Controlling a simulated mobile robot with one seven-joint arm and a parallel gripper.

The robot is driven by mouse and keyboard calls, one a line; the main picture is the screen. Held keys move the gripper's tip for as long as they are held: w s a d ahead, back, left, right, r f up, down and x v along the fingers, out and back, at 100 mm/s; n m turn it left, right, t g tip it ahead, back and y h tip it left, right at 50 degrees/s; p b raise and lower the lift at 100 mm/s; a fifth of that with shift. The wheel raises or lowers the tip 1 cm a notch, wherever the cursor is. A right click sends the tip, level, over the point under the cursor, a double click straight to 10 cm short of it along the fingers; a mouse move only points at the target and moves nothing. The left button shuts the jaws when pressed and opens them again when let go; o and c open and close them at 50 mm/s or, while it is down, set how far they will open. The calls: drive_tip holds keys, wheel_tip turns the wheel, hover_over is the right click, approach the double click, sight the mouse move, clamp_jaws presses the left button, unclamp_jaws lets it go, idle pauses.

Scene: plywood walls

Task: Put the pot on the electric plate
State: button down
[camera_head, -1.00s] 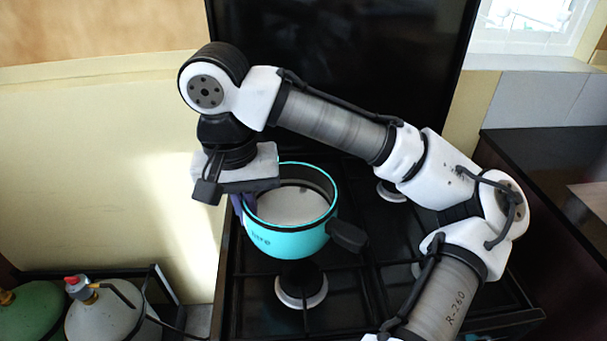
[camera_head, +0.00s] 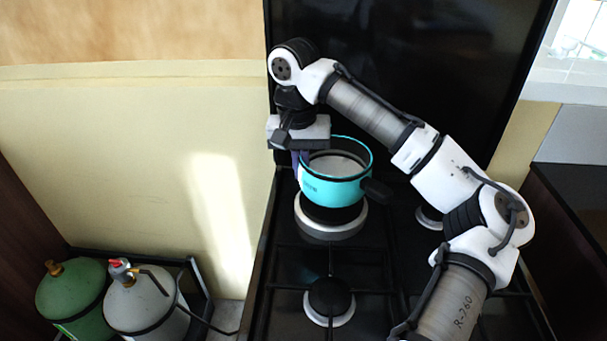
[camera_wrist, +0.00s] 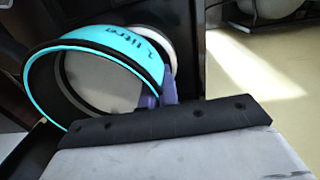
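The turquoise pot (camera_head: 335,188) has a black inner rim and a dark handle pointing right, and it looks upright. It also shows in the wrist view (camera_wrist: 110,42). My gripper (camera_head: 298,165) is at the pot's left side. Its purple fingers (camera_wrist: 160,98) are shut on the pot's wall in the wrist view; the exact contact is partly hidden. A round plate with a pale metal ring (camera_head: 330,228) lies under the pot at the back left of the black stove. I cannot tell whether the pot touches it.
Another burner (camera_head: 329,301) is at the front left of the stove, and one (camera_head: 428,216) at the back right is partly hidden by my arm. A black panel (camera_head: 400,60) stands behind. Green (camera_head: 72,293) and grey (camera_head: 145,300) gas cylinders stand at the left.

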drive_tip(key=shift+w+f+p, duration=0.4)
drive_tip(key=shift+w+f, duration=0.4)
drive_tip(key=shift+w, duration=0.2)
drive_tip(key=shift+w+f+p, duration=0.4)
drive_tip(key=shift+w+f, duration=0.4)
drive_tip(key=shift+w, duration=0.2)
drive_tip(key=shift+w+f+p, duration=0.15)
drive_tip(key=shift+f+p, duration=0.55)
drive_tip(key=shift+f, duration=1.1)
drive_tip(key=shift+f, duration=0.2)
drive_tip(key=c, duration=1.7)
unclamp_jaws()
drive_tip(key=r, duration=0.4)
drive_tip(key=r+b, duration=0.1)
drive_tip(key=r, duration=0.7)
drive_tip(key=shift+a+r+b, duration=0.2)
drive_tip(key=shift+a+b, duration=0.1)
drive_tip(key=shift+b, duration=0.1)
